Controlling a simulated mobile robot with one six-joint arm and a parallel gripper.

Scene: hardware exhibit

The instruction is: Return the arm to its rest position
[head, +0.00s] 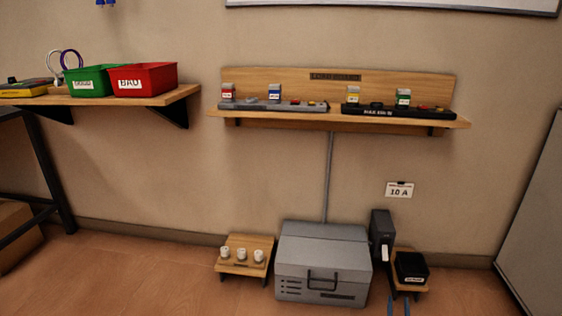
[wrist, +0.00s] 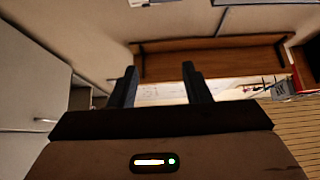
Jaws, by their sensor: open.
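My gripper (wrist: 158,88) shows in the wrist view, with its two dark fingers apart and nothing between them. A wooden shelf or bench (wrist: 215,62) lies beyond the fingertips in that view, apart from them. My arm and gripper do not show in the head view.
In the head view, a wooden wall shelf (head: 225,115) bears two power strips and several small labelled blocks. A side shelf (head: 185,97) holds a green bin (head: 88,80) and a red bin (head: 143,79). A grey metal box (head: 322,262) stands on the floor below.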

